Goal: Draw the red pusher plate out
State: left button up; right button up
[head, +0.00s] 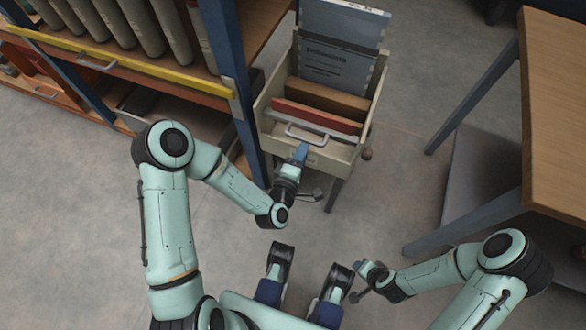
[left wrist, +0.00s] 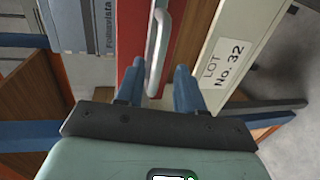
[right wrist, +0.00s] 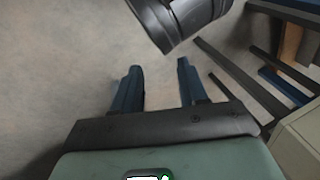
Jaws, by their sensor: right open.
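The red pusher plate (head: 318,117) stands across the inside of a cream drawer-like box (head: 268,107). A metal bar handle (head: 304,139) sits at its near side. In the left wrist view the red plate (left wrist: 132,82) and its handle (left wrist: 159,45) show close up. My left gripper (head: 301,150) is over the box's near end; in its wrist view the open fingers (left wrist: 160,66) lie either side of the handle's lower end, with a gap to the right finger. Contact with the left finger is unclear. My right gripper (right wrist: 156,64) is open and empty, low over the floor.
A brown board and a grey folder (head: 334,62) stand behind the red plate in the box. The box's front bears a label, "LOT No. 32" (left wrist: 222,62). A blue-framed shelf with binders (head: 120,22) is left; a wooden table (head: 560,100) is right.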

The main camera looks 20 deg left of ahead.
pick_arm(q)
jog(key=p+v, duration=0.3)
jog(key=v, duration=0.4)
jog(key=shift+s, duration=0.35)
pick_arm(e)
jog(key=s+a+r+g, duration=0.1)
jog(key=s+a+r, duration=0.1)
jog(key=s+r, duration=0.2)
jog(key=shift+s+a+g+y, duration=0.35)
jog(key=shift+s+g+y, duration=0.05)
jog(key=shift+s, duration=0.35)
